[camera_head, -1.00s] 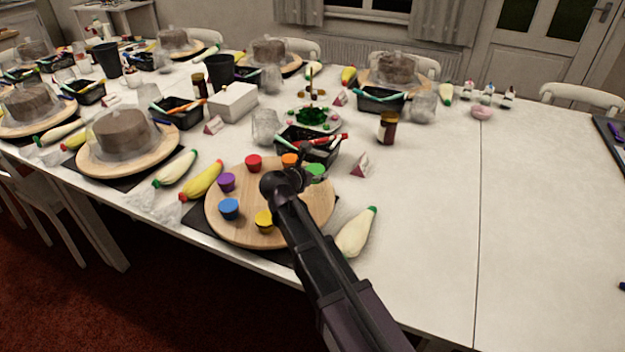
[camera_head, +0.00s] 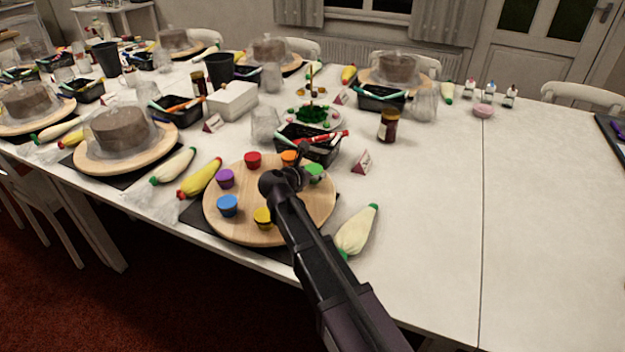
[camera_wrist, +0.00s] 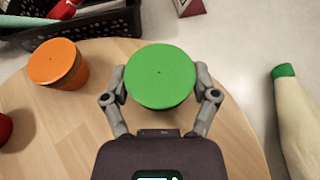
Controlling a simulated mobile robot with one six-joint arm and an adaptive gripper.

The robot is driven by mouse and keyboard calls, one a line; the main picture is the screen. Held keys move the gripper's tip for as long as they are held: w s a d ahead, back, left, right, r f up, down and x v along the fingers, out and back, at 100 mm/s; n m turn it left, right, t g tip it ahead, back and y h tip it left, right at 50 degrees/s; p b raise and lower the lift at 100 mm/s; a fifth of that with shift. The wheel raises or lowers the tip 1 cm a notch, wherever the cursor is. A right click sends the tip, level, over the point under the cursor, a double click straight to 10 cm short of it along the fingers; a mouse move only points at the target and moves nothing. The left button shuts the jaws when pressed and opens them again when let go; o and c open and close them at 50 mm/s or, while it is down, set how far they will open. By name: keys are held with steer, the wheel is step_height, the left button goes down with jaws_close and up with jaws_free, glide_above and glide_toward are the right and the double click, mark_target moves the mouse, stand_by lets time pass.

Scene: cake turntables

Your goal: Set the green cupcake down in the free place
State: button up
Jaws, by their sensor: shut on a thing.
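The green cupcake (camera_wrist: 160,78) is between the fingers of my gripper (camera_wrist: 161,97) in the wrist view, with a finger against each side. In the head view the green cupcake (camera_head: 314,172) shows at the right rear of the round wooden turntable (camera_head: 225,232), partly behind my arm. It is over the board near its edge; I cannot tell whether its base touches the wood. The orange cupcake (camera_head: 289,158) stands to its left, also in the wrist view (camera_wrist: 57,64). Red (camera_head: 253,160), purple (camera_head: 225,178), blue (camera_head: 228,205) and yellow (camera_head: 263,217) cupcakes stand around the board.
A black basket (camera_head: 308,147) of tools stands just behind the turntable. A white piping bag with a green tip (camera_head: 355,232) lies to its right, also in the wrist view (camera_wrist: 305,130). A small red-and-white card (camera_head: 362,162) stands beyond. The table's right side is largely clear.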

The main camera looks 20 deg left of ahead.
steer(key=shift+f+b, duration=0.3)
steer(key=shift+f, duration=0.3)
steer(key=shift+f, duration=0.15)
steer(key=o, duration=1)
steer(key=shift+r, duration=0.25)
steer(key=shift+s+r, duration=0.15)
steer(key=shift+s, duration=0.15)
steer(key=p+v, duration=0.4)
steer(key=v, duration=0.5)
steer(key=shift+s+a+r, duration=0.1)
steer(key=shift+s+r, duration=0.1)
steer(key=shift+s, duration=0.15)
steer(key=shift+s+a+r+p, duration=0.2)
steer(key=shift+s+p, duration=0.15)
steer(key=shift+s, duration=0.35)
